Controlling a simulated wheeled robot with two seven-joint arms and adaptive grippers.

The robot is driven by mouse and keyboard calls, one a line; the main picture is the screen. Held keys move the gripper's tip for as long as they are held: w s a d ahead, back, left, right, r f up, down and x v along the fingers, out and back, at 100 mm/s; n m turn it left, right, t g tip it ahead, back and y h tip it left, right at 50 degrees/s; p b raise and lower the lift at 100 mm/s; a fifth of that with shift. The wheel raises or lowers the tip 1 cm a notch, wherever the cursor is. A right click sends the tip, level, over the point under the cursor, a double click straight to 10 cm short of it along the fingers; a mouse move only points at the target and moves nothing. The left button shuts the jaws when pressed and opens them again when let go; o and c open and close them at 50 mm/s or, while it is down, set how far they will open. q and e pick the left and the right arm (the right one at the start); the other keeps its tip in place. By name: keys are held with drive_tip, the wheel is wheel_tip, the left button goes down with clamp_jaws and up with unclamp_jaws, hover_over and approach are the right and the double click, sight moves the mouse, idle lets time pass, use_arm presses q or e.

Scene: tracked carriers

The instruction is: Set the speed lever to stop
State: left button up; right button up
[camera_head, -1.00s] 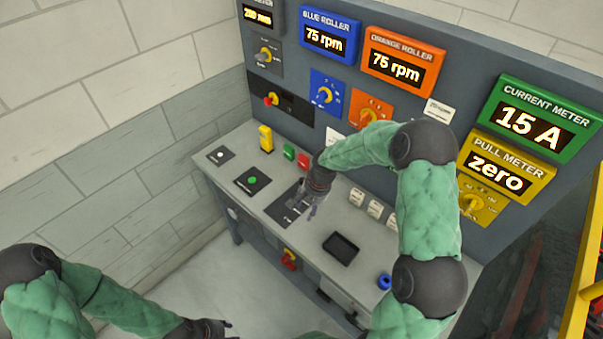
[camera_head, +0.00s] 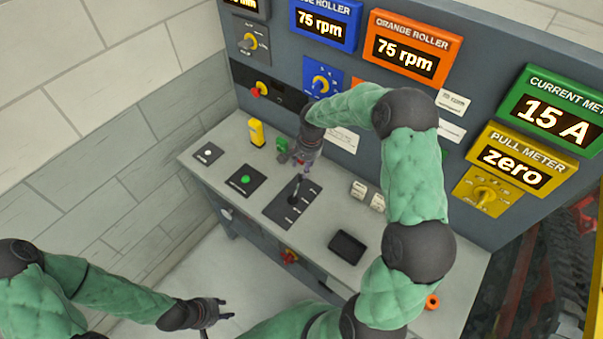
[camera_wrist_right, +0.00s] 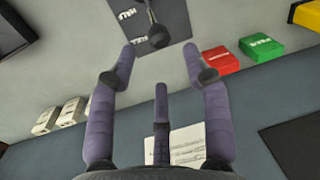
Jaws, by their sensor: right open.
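The speed lever (camera_head: 296,187) is a dark stick on a black plate with white labels (camera_head: 279,210) on the console top. In the right wrist view its round dark knob (camera_wrist_right: 158,37) shows at the top, on the labelled plate (camera_wrist_right: 176,16). My right gripper (camera_head: 303,163) is open and empty, above and behind the lever in the head view. In the wrist view the fingertips of the right gripper (camera_wrist_right: 160,50) spread on either side of the knob, apart from it. My left gripper (camera_head: 216,314) is open and empty at the bottom, away from the console.
Left of the lever are a yellow block (camera_head: 256,132) and a green button on a black plate (camera_head: 245,180). A red block (camera_wrist_right: 220,60) and a green block (camera_wrist_right: 261,47) stand near the lever. A black tray (camera_head: 347,247) lies to the right. The panel rises behind.

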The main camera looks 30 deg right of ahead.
drive_tip(key=f, duration=0.5)
drive_tip(key=shift+w+a+f, duration=0.2)
drive_tip(key=shift+w+f, duration=0.1)
drive_tip(key=shift+w, duration=0.05)
drive_tip(key=shift+r, duration=0.1)
clamp_jaws()
